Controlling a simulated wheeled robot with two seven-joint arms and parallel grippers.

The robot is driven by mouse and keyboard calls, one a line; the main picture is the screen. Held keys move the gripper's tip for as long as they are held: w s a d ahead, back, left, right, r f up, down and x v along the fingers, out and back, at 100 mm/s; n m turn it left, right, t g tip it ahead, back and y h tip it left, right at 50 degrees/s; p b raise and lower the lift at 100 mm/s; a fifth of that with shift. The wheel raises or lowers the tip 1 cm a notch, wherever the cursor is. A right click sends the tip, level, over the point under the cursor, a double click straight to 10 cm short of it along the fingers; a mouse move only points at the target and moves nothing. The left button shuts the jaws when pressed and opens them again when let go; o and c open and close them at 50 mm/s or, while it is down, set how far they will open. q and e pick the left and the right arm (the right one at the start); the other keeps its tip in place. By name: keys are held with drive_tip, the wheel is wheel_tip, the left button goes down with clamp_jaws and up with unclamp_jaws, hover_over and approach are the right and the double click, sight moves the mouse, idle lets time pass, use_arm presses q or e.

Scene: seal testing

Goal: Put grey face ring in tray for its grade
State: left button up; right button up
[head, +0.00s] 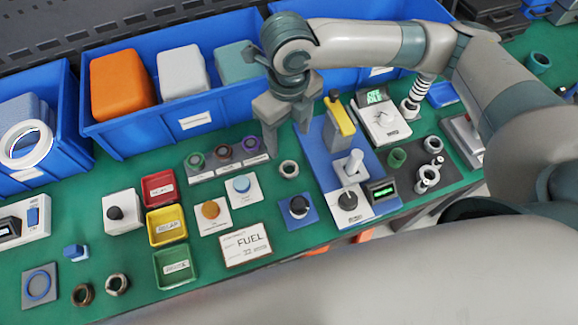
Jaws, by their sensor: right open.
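A small grey ring (289,169) lies flat on the green mat, just below my right gripper in the picture. My right gripper (287,143) is open, with its fingers pointing down above the mat and nothing between them. Three small labelled trays stand in a column at left centre: red (144,190), yellow (150,232) and green (158,270). Their labels are too small to read surely, and no ring shows in them. My left gripper is not in view.
A rack of three coloured rings (222,168) stands left of my right gripper. A blue tester base (322,148) with a yellow lever stands right of it. Blue bins (140,136) line the back. Two loose brownish rings (117,284) lie front left.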

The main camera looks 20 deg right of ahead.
drive_tip(key=p, duration=0.2)
hover_over(289, 168)
wheel_tip(289, 168, down, 8)
drive_tip(key=shift+f, duration=0.1)
drive_tip(key=shift+f, duration=0.1)
drive_tip(key=shift+f+p, duration=0.35)
drive_tip(key=shift+f, duration=0.3)
wheel_tip(289, 168, down, 2)
drive_tip(key=shift+f+p, duration=0.15)
drive_tip(key=shift+p, duration=0.25)
drive_tip(key=shift+f, duration=0.7)
drive_tip(key=shift+c, duration=0.6)
